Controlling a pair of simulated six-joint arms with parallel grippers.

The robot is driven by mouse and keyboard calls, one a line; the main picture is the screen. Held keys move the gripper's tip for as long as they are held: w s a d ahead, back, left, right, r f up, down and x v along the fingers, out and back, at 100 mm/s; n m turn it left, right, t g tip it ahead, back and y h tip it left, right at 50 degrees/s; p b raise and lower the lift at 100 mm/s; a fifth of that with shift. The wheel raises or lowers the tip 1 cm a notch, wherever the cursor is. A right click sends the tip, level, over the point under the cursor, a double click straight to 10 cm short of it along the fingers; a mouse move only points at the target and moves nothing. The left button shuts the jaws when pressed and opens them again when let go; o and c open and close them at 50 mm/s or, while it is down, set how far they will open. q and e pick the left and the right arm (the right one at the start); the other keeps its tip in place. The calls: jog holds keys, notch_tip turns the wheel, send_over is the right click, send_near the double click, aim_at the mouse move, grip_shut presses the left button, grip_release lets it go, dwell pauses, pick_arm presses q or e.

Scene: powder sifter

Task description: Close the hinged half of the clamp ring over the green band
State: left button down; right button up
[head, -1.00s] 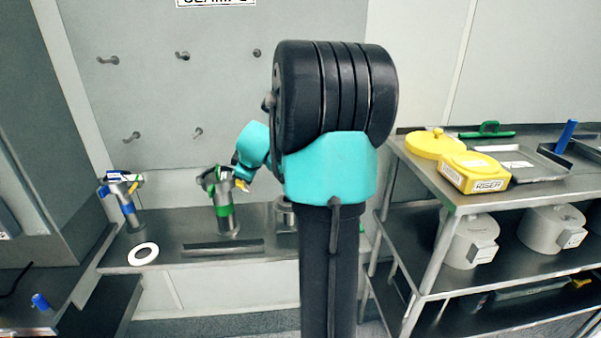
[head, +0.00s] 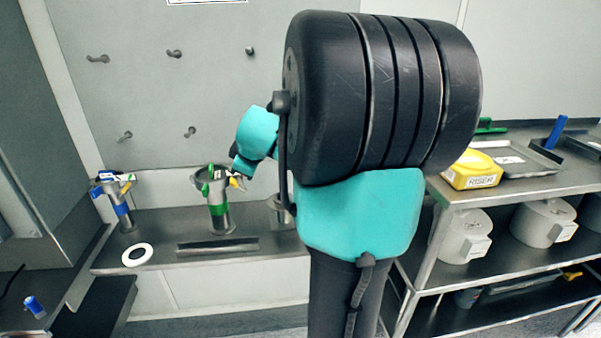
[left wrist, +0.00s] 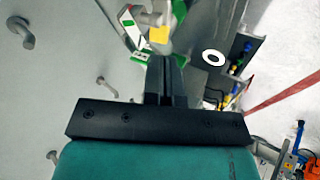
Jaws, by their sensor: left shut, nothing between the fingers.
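The green band (head: 218,210) circles an upright metal tube on the back bench. The clamp ring (head: 216,175) sits at the tube's top, with green parts on its left and yellow on its right. My left gripper (head: 238,178) is shut and empty, just right of the clamp. In the left wrist view my gripper's shut fingers (left wrist: 166,80) point toward a yellow piece (left wrist: 158,35) and green and white clamp parts (left wrist: 178,10). I cannot tell whether they touch, and the hinged half's exact position is unclear. My right gripper is not in view.
A blue-banded tube (head: 122,210) stands at left, with a white ring (head: 137,254) lying near the bench front. Pegs (head: 125,137) stick out of the wall behind. A shelf with a yellow container (head: 472,170) is at right. My own arm blocks the middle.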

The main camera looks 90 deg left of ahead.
pick_arm(q)
jog(key=v, duration=0.3)
jog(key=shift+w+r, duration=0.2)
jog(key=shift+w, duration=0.1)
